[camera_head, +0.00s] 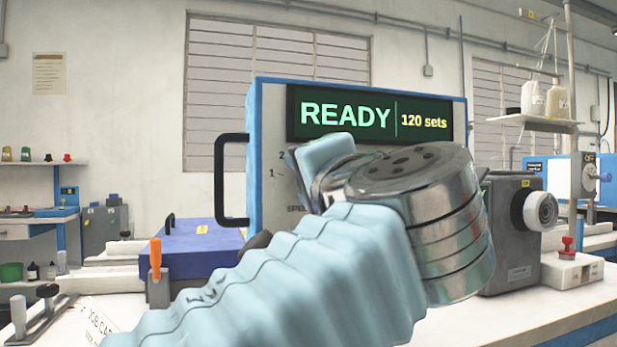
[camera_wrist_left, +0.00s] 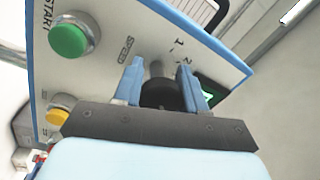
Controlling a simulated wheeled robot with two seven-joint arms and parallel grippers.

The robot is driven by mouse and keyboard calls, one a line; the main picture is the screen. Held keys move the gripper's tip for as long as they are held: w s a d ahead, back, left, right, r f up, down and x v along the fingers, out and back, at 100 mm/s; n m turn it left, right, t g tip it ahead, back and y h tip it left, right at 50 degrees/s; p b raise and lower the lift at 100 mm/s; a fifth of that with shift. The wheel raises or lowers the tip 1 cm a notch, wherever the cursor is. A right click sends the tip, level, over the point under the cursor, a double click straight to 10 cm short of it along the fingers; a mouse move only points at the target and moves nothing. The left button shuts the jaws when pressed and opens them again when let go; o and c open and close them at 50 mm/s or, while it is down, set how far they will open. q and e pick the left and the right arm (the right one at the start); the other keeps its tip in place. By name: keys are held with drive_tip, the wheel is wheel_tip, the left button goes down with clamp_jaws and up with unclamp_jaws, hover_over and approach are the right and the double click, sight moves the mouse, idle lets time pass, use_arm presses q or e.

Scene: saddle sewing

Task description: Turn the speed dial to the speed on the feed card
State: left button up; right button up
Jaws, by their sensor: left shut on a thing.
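My left gripper (camera_head: 318,160) reaches the front panel of the control box (camera_head: 256,110). In the left wrist view its two blue fingers (camera_wrist_left: 161,88) are shut on the dark speed dial (camera_wrist_left: 160,95), one on each side. The word SPEED and the scale marks 1 and 2 show beside the dial; other marks and its pointer setting are hidden or unclear. In the head view my gripper and wrist cover the dial. The box's screen (camera_head: 370,115) reads READY and 120 sets. A card headed JOB CARD (camera_head: 100,325) lies at lower left, mostly hidden by my arm; no speed is readable there.
The wrist view shows a green START button (camera_wrist_left: 68,38) and a yellow button (camera_wrist_left: 60,108) near the dial. A black handle (camera_head: 219,180) stands out from the box's left side. An orange-handled tool (camera_head: 155,260) stands left of my arm. A grey machine (camera_head: 512,235) stands at right.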

use_arm(q)
drive_tip(key=m+p, duration=0.1)
drive_tip(key=m, duration=0.3)
drive_tip(key=shift+r+h, duration=0.1)
drive_tip(key=shift+h, duration=0.2)
drive_tip(key=shift+d+m+h+p, duration=0.1)
drive_tip(key=shift+m+h+p, duration=0.3)
drive_tip(key=shift+m+p, duration=1.2)
drive_tip(key=shift+m+b, duration=0.5)
drive_tip(key=shift+m, duration=0.2)
drive_tip(key=o, duration=1)
drive_tip(key=shift+o, duration=0.2)
drive_tip(key=b+v, duration=0.1)
drive_tip(key=v, duration=1.3)
drive_tip(key=shift+f, duration=0.2)
drive_tip(key=shift+w, duration=0.1)
